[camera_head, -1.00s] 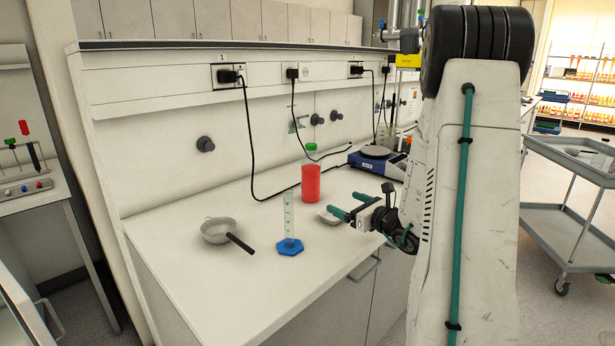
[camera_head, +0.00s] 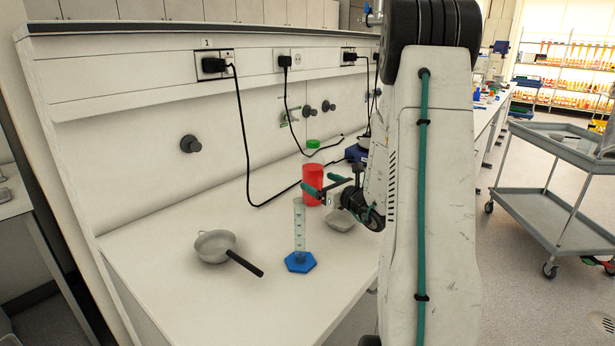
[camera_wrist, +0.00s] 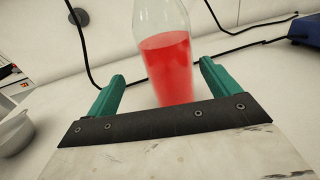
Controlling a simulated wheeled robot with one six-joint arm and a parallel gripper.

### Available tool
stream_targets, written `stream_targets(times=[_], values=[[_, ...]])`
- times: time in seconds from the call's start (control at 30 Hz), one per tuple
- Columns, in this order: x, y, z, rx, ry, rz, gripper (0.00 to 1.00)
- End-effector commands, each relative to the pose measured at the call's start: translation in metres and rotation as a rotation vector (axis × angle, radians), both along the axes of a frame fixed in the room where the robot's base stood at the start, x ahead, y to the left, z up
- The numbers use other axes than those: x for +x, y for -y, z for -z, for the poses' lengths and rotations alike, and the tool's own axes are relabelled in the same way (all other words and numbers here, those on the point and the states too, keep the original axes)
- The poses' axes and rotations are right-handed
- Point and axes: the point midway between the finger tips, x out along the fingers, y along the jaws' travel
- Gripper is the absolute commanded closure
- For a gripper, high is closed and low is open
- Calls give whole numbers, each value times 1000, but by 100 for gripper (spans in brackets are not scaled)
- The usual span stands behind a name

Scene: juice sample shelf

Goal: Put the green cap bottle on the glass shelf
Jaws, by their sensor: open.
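The green cap bottle (camera_head: 313,172) holds red liquid and stands upright on the white bench. Its green cap shows in the head view, and my gripper partly covers its lower body. In the wrist view the bottle (camera_wrist: 168,62) stands just ahead, between the lines of the two fingers, with its cap out of frame. My gripper (camera_head: 320,187) has two teal fingers, spread apart and empty. In the wrist view, my gripper (camera_wrist: 160,82) shows a finger on each side of the bottle; whether either touches it I cannot tell. No glass shelf can be made out clearly.
A graduated cylinder with a blue base (camera_head: 300,262) and a strainer with a black handle (camera_head: 214,246) stand in front on the bench. Black cables (camera_head: 247,150) hang behind. A grey cart (camera_head: 545,200) stands at right.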

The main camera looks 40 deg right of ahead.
Motion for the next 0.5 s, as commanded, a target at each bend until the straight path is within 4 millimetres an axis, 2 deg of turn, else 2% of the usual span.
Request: stream_targets(times=[0.13,0.4,0.5], values=[[8,9,-1,0,2,13,12],[46,13,-1,0,1,14,12],[51,13,-1,1,1,15,12]])
